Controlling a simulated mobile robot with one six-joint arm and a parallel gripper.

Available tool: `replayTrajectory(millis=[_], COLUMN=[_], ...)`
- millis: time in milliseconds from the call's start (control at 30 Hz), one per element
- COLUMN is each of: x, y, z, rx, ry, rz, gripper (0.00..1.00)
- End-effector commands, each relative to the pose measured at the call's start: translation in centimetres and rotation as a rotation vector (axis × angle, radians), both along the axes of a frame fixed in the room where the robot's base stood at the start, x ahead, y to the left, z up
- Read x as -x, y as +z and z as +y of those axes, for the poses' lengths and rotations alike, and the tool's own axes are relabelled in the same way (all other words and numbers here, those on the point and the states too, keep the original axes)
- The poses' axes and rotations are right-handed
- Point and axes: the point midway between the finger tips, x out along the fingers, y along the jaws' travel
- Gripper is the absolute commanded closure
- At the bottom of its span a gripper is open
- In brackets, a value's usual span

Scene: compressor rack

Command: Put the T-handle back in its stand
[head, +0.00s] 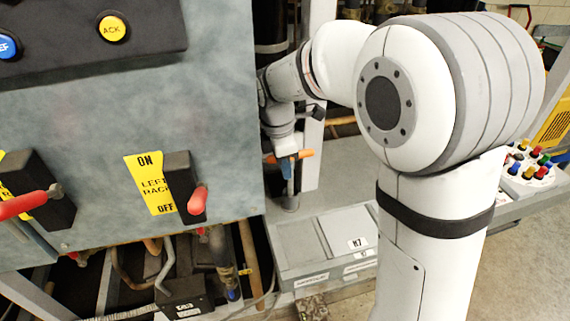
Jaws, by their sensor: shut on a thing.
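The T-handle (305,154) has an orange crossbar, seen in the head view right of the grey panel. My gripper (287,167) points down and is shut on it at the crossbar. The fingers cover the middle of the bar. A grey stem runs down below the gripper to a small dark grey round piece (290,203), which looks like the stand, on the ledge beside the panel edge. I cannot tell whether the stem is inside the stand or just above or in front of it.
A grey box labelled H7 (340,238) lies below. A white holder with coloured knobs (528,170) is at right. Pipes run under the panel.

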Motion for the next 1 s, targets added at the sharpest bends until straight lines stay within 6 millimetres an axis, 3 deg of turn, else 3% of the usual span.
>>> replayTrajectory(millis=[167, 200, 500, 767, 1000], x=[0.3, 0.3, 0.4, 0.4, 0.2], y=[-0.6, -0.6, -0.7, -0.6, 3.2], z=[-0.1, -0.1, -0.2, -0.1, 0.3], rx=[0.006, 0.007, 0.009, 0.009, 0.003], ry=[0.0, 0.0, 0.0, 0.001, 0.0], rz=[0.015, 0.016, 0.019, 0.021, 0.007], gripper=[1.0, 0.79, 0.56, 0.56, 0.56])
